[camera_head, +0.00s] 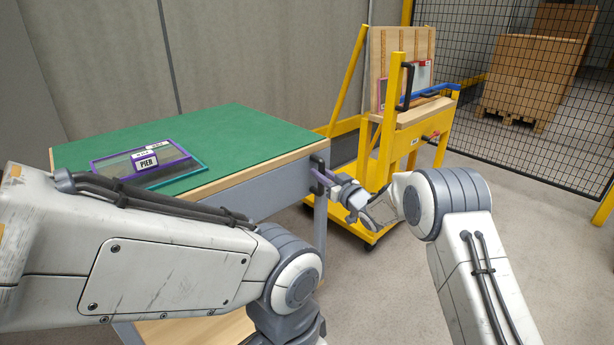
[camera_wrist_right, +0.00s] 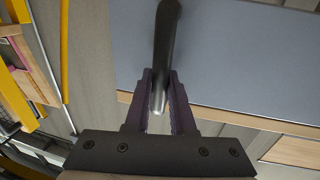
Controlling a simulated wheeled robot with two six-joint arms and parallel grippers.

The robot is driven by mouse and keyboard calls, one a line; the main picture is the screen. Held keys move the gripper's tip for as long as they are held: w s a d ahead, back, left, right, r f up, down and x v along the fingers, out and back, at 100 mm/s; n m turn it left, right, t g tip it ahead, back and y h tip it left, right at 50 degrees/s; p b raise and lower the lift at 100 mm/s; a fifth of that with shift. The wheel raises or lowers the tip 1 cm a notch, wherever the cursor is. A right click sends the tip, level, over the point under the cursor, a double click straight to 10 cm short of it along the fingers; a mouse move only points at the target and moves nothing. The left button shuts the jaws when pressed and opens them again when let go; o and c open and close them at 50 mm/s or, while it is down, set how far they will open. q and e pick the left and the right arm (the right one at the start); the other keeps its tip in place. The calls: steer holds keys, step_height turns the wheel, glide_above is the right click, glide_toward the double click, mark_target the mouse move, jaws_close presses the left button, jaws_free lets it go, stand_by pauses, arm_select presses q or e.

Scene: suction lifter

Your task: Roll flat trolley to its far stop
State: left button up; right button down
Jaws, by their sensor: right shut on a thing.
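The flat trolley has a green top (camera_head: 240,133) with a wooden edge and a grey side panel, which also shows in the right wrist view (camera_wrist_right: 230,60). A dark upright handle (camera_head: 318,163) stands at its right corner. My right gripper (camera_head: 326,181) is at this handle. In the right wrist view the purple fingers (camera_wrist_right: 160,103) are shut on the dark handle bar (camera_wrist_right: 166,45). My left arm crosses in front of the trolley, and its gripper is out of view. The trolley's wheels and its stop cannot be made out.
A purple-framed panel (camera_head: 120,170) labelled PIER lies on the green top. A yellow wheeled rack (camera_head: 372,150) with wooden boards stands close behind the handle. A black mesh fence (camera_head: 540,130) and boxes (camera_head: 530,75) are further back. Grey floor (camera_head: 545,250) is clear at the right.

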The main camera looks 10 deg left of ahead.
steer(key=shift+w+d+f, duration=0.1)
steer(key=shift+w+d, duration=0.45)
steer(key=shift+d, duration=0.1)
steer(key=c, duration=0.8)
jaws_free()
steer(key=shift+o, duration=0.2)
steer(key=shift+s+a, duration=0.1)
steer(key=shift+a, duration=0.2)
steer(key=p+v, duration=0.2)
steer(key=v, duration=0.8)
steer(key=shift+s+d, duration=0.15)
steer(key=shift+d, duration=0.05)
